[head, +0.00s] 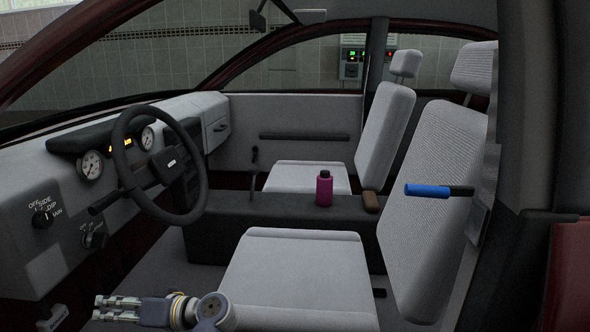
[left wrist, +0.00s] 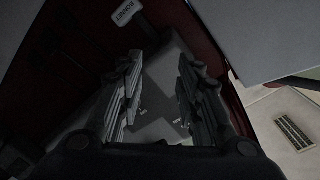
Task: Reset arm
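My left gripper (head: 101,307) is low at the left in the head view, in front of the near seat and pointing left toward the footwell below the dashboard. In the left wrist view its two fingers (left wrist: 160,68) stand apart, with nothing between them. A grey lever labelled BONNET (left wrist: 130,12) is beyond the fingertips at the top of that view. The same lever (head: 53,317) shows at the lower left of the head view, left of and apart from the gripper. My right gripper is not in view.
The steering wheel (head: 160,163) and dashboard (head: 45,170) are above and beyond the gripper. The near seat (head: 295,275) is to its right. A magenta bottle (head: 324,189) stands on the centre console. A blue bar with a black end (head: 428,191) is by the near seat back.

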